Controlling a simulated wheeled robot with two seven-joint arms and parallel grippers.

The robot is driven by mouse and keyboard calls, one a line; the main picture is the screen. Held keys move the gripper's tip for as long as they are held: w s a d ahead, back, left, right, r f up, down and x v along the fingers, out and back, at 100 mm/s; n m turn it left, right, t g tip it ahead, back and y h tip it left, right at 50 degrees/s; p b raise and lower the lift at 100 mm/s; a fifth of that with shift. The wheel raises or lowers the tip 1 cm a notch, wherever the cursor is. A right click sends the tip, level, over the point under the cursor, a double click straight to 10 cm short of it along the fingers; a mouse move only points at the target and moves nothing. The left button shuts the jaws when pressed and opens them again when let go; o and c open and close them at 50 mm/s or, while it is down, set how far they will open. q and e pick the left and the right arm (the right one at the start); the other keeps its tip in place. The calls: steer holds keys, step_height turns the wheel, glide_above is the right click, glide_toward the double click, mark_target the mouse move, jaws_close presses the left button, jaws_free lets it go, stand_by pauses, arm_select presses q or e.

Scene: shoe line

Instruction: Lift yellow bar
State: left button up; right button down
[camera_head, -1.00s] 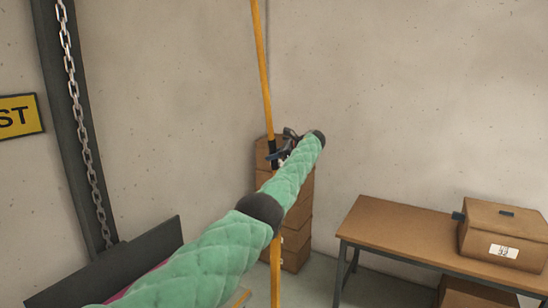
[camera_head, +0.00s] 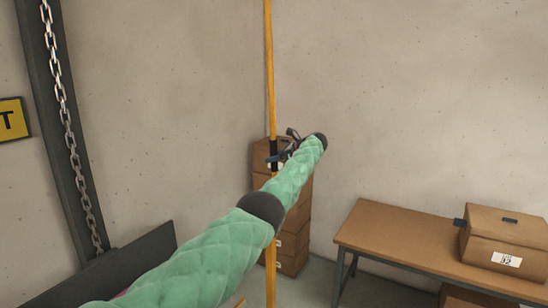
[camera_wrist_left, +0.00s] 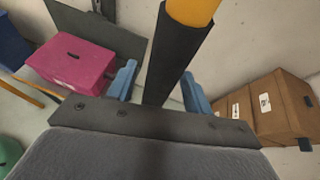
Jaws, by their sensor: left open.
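The yellow bar (camera_head: 270,75) stands almost upright in the head view, running from the top edge down behind my left arm. It has a black grip section (camera_head: 274,153) at the height of my left gripper (camera_head: 279,158). In the left wrist view the bar's yellow part (camera_wrist_left: 193,10) is at the top. Its black section (camera_wrist_left: 172,55) comes down between the two blue fingers of my left gripper (camera_wrist_left: 161,88). The fingers are open, one on each side of the bar, with gaps showing. My right gripper is not in view.
Stacked brown boxes (camera_head: 292,230) stand behind the bar against the wall. A brown table (camera_head: 390,232) with a box (camera_head: 505,238) is at the right. A dark post with a chain (camera_head: 68,115) is at the left. A pink box (camera_wrist_left: 75,65) shows in the left wrist view.

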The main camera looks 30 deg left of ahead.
arm_select(q)
steer(key=shift+r, duration=0.1)
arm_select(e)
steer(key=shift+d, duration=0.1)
arm_select(q)
steer(key=shift+d+r+b, duration=0.1)
steer(key=shift+d+b, duration=0.3)
steer(key=shift+b, duration=0.05)
steer(key=b+v, duration=0.3)
steer(key=v, duration=0.3)
steer(key=shift+w+d+r+b, duration=0.2)
steer(key=shift+d+b, duration=0.1)
steer(key=shift+d, duration=0.1)
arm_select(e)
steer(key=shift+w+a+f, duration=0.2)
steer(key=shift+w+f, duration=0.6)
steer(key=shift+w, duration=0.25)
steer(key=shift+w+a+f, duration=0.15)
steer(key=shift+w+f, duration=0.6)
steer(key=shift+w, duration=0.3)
arm_select(q)
steer(key=shift+s, duration=0.1)
